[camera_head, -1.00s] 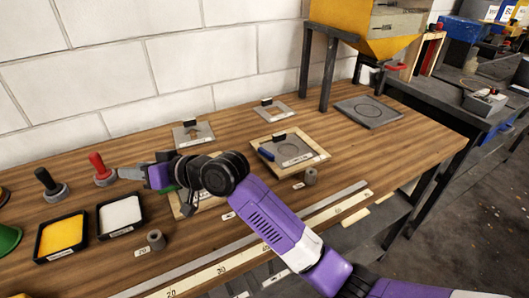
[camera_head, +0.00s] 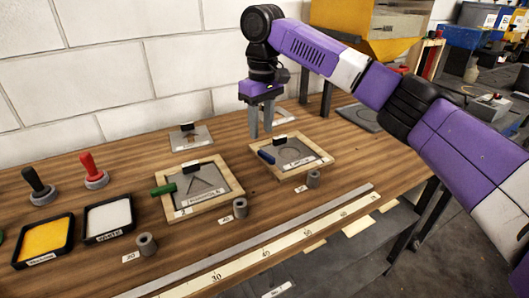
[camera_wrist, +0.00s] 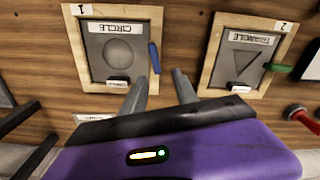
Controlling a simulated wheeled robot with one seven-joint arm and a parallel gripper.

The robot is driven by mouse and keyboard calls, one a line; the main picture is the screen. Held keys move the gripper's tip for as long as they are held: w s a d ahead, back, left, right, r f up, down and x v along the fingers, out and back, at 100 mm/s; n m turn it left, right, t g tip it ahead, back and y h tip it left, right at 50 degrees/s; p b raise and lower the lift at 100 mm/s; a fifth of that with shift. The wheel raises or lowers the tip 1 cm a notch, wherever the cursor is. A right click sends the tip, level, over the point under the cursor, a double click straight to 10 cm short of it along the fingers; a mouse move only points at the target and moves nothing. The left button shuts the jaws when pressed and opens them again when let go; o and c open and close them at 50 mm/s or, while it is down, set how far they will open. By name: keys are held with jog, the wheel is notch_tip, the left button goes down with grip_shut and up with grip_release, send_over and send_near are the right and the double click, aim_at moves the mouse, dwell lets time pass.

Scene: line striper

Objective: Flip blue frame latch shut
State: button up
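The blue latch (camera_head: 267,157) sits on the left side of the circle frame (camera_head: 314,171). In the wrist view the latch (camera_wrist: 154,58) lies along the side edge of the circle frame (camera_wrist: 88,10), roughly parallel to it. My gripper (camera_head: 261,135) points down above the back left of that frame, with its fingers apart and nothing between them. In the wrist view my gripper (camera_wrist: 158,80) has its two fingertips near the latch's end, apparently above the table. I cannot tell whether any finger touches the latch.
The triangle frame (camera_head: 202,208) with a green latch (camera_head: 164,190) lies to the left. Grey weights (camera_head: 313,179) stand in front of the frames. Orange (camera_head: 44,262) and white (camera_head: 130,229) trays, a red-handled tool (camera_head: 92,172) and a yellow hopper (camera_head: 375,30) are nearby.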

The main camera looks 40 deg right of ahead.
aim_at(264, 153)
jog(key=shift+s+d, duration=0.3)
jog(key=shift+f, duration=0.35)
notch_tip(264, 153, down, 7)
jog(key=shift+r, duration=0.15)
jog(key=shift+c, duration=0.2)
grip_shut()
